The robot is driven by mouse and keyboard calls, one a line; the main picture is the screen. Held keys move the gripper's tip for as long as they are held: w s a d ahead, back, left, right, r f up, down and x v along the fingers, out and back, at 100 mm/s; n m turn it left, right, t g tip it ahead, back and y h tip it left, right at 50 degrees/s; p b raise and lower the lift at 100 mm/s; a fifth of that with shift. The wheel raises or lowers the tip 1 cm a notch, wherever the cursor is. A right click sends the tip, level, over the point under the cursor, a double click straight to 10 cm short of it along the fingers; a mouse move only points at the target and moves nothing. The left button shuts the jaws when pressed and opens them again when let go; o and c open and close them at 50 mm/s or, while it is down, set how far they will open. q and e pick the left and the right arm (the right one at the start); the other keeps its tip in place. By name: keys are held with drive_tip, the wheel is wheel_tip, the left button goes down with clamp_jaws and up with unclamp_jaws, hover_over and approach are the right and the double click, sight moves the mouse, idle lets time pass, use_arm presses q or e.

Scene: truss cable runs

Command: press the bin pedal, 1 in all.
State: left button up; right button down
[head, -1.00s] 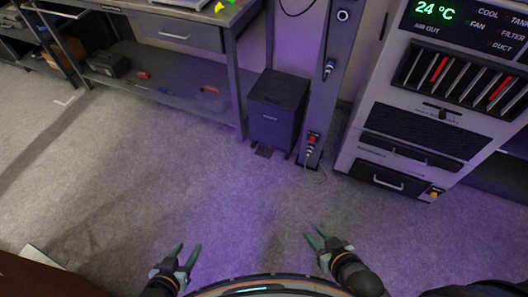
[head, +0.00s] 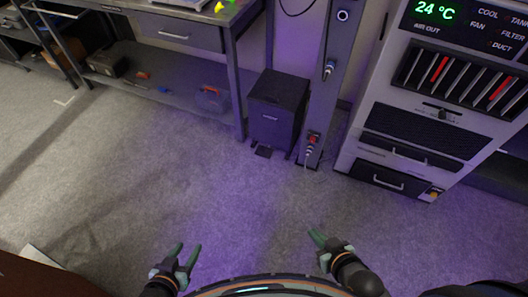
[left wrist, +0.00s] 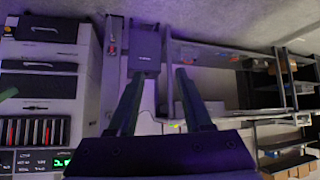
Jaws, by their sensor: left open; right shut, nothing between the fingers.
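The dark bin (head: 274,118) stands upright on the floor between the workbench and a grey post, its lid down. Its small black pedal (head: 263,151) sticks out low at the front, just above the floor. My left gripper (head: 188,248) is open and empty, well in front of the bin and to its left. My right gripper (head: 315,234) is shut and empty, in front of the bin and to its right. Neither touches the bin or pedal. The left wrist view shows the bin (left wrist: 146,50) upside down beyond the open left fingers (left wrist: 158,78).
A workbench (head: 185,97) with small items on its lower shelf stands left of the bin. The post (head: 322,95) with a red-topped connector (head: 313,138) is close on the right, then a white cabinet (head: 352,140). The floor (head: 235,195) before the bin is clear.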

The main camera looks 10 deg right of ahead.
use_arm(q)
drive_tip(key=shift+c, duration=0.2)
idle(0.6)
clamp_jaws()
idle(1.5)
